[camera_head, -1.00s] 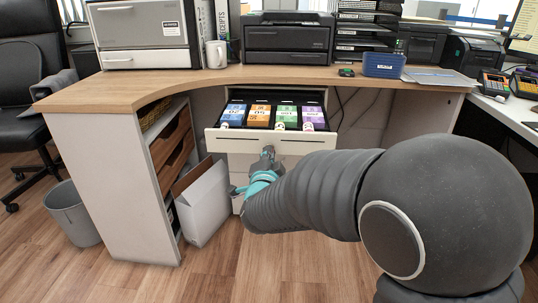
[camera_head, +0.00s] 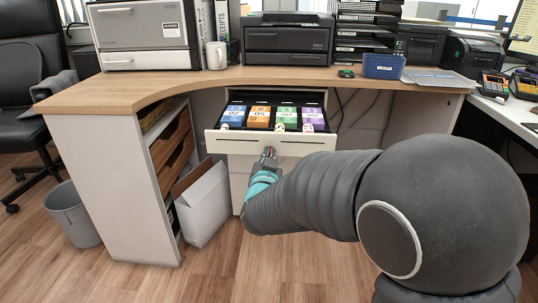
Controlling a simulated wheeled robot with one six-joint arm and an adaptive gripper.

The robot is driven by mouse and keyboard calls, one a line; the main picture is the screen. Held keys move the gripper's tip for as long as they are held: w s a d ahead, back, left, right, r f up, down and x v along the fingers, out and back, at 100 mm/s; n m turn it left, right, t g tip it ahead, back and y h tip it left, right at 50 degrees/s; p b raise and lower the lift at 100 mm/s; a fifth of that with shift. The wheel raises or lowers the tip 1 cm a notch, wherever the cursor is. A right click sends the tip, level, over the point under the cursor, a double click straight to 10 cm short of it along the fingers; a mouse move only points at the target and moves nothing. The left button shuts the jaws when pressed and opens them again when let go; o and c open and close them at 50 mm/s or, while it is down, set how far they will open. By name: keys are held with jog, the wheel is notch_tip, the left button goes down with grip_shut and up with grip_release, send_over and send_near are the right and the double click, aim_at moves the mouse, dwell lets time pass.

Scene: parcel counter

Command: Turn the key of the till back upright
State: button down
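The till is a white drawer (camera_head: 225,138) pulled out under the counter, with blue, orange, green and purple banknote bundles lying inside. My gripper (camera_head: 268,152) is just at the middle of the drawer front, near its lower edge. The key is not distinguishable; the gripper covers the spot in front of it. The fingers are small and point up at the drawer front, and I cannot tell whether they are closed on anything. My arm reaches in from the lower right.
The wooden counter top (camera_head: 205,80) spans above the drawer. An open white box (camera_head: 203,207) stands on the floor left of my gripper, beside the shelf unit (camera_head: 125,190). A grey bin (camera_head: 72,215) stands at far left. The floor in front is clear.

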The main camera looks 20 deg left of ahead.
jog(key=shift+n+p, duration=0.4)
jog(key=shift+n, duration=1.3)
jog(key=c, duration=1.4)
grip_release()
jog(key=shift+o, duration=0.2)
jog(key=v, duration=1.2)
